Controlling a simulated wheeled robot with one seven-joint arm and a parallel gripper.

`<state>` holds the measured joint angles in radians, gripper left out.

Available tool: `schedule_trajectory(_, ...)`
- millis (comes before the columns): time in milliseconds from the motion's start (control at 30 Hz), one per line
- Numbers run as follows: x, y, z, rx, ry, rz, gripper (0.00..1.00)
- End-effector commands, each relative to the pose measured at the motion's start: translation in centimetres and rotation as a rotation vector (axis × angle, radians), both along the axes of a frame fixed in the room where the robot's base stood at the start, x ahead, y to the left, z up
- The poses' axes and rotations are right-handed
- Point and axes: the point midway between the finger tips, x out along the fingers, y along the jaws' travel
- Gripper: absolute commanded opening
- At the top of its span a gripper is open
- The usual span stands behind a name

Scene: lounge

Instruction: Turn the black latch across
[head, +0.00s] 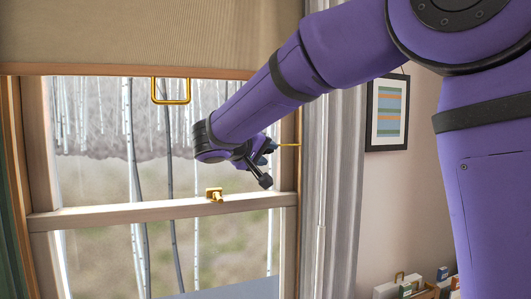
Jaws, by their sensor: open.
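A latch (214,195) sits on the middle rail (120,213) of the sash window in the head view. It looks brass or gold, not black; I see no black latch. Its short lever points toward me and slightly right. My gripper (268,166) is up and to the right of the latch, in front of the window's right side. It is apart from the latch, with its fingers pointing right and down. The jaws are open and nothing shows between them.
A beige blind (140,35) covers the window top, with a gold pull ring (171,98) hanging below its bar. A grey curtain (340,200) hangs at the right. A framed picture (387,112) is on the wall. Small boxes (425,285) stand lower right. Space before the latch looks clear.

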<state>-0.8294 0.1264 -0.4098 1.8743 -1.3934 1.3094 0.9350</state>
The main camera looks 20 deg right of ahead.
Motion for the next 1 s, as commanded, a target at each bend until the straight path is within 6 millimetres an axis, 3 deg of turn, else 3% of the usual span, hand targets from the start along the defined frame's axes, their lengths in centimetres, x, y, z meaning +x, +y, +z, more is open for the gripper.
schedule_trajectory(300,0.14,-0.25,-0.05,0.0,0.0,0.0,0.4)
schedule_trajectory(500,0.14,-0.24,-0.03,0.0,0.0,0.0,0.0)
schedule_trajectory(1000,-0.12,-0.74,0.06,0.001,-0.002,0.136,0.0)
